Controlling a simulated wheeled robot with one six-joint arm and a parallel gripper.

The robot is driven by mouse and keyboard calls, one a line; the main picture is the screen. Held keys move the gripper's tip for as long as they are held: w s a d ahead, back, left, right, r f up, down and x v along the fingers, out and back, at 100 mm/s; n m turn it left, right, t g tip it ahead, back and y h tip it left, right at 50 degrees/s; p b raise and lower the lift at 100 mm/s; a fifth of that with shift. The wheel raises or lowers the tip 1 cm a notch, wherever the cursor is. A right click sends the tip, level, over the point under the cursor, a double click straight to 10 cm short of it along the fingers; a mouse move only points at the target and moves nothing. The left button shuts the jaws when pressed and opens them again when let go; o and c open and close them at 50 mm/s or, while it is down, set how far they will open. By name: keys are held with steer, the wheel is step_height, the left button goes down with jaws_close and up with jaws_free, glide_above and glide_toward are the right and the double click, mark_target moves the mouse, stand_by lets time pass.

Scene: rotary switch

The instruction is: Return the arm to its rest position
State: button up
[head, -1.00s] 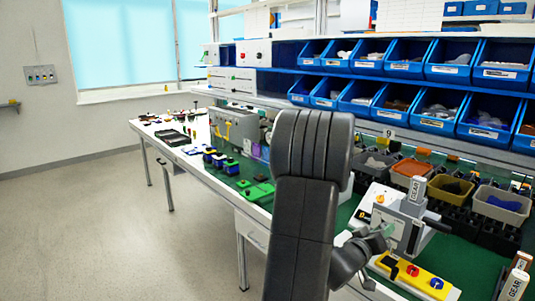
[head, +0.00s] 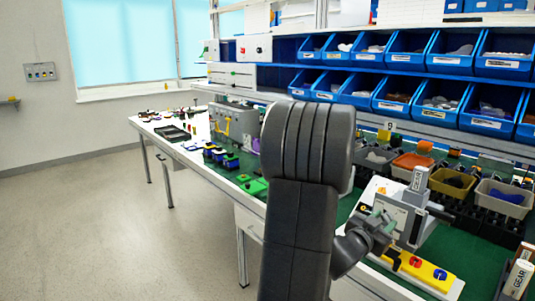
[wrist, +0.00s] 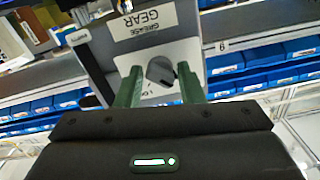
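My gripper (head: 380,218) is in front of the grey-white machine (head: 402,222) on the green bench. In the wrist view my gripper (wrist: 160,84) shows two green fingers set apart, with clear space between their tips. A dark round opening or knob on the pale machine face (wrist: 192,55) shows between and beyond the fingers; I cannot tell whether they touch the face. Nothing is seen held. A yellow box (head: 411,268) with a red and a blue knob lies below the gripper on the bench. My dark arm hides part of the bench.
A label reading GREASE GEAR (wrist: 147,21) is on the machine. Blue bins (head: 405,97) fill the shelves behind, and smaller open bins (head: 503,197) stand at right. Green and blue parts (head: 222,158) lie on the left bench. The floor (head: 120,230) at left is clear.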

steer(key=m, duration=0.7)
steer(key=shift+b, duration=0.4)
